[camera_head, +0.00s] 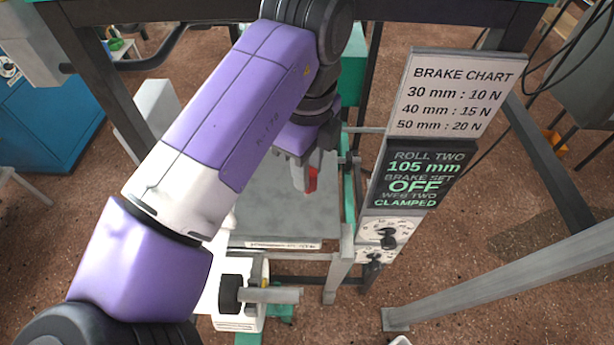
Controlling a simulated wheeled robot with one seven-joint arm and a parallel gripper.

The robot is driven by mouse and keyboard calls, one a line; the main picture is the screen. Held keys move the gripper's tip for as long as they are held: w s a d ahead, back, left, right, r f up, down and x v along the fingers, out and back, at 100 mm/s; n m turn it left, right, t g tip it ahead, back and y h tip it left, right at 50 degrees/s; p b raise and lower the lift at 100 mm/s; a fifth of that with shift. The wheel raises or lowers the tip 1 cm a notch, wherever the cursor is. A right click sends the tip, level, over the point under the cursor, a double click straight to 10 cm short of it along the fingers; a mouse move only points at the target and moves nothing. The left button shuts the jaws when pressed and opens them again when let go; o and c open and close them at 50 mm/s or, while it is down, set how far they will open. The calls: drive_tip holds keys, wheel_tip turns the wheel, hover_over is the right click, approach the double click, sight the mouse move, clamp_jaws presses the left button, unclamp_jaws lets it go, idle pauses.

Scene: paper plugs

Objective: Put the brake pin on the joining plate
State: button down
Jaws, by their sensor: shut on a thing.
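My gripper (305,168) points down over the grey joining plate (277,216), with its fingers small and partly hidden by my arm. It is shut on a small red piece (311,181), which looks like the brake pin. The red piece shows at the fingertips, in front of the plate's right part; I cannot tell whether it touches the plate. The plate is flat, with a pale lettered strip (283,245) along its near edge. My arm covers the plate's left side.
A brake chart (455,92) and a dark screen (417,178) reading roll two 105 mm, brake set off, web two clamped, stand right of the plate. Dials (388,231) sit below. A roller with a dark end (231,294) lies nearer. Frame posts surround the plate.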

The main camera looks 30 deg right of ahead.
drive_tip(key=f, duration=0.3)
drive_tip(key=f+p, duration=0.1)
drive_tip(key=f, duration=0.1)
drive_tip(key=shift+w+d+f, duration=0.1)
drive_tip(key=shift+d+f, duration=0.1)
drive_tip(key=shift+f, duration=0.2)
drive_tip(key=shift+f+p, duration=0.3)
drive_tip(key=shift+f, duration=1.75)
drive_tip(key=shift+f, duration=0.2)
drive_tip(key=c, duration=1.1)
unclamp_jaws()
drive_tip(key=shift+r, duration=0.15)
wheel_tip(320, 180, up, 12)
drive_tip(key=shift+r+b, duration=0.1)
drive_tip(key=shift+b, duration=0.95)
drive_tip(key=shift+a, duration=0.15)
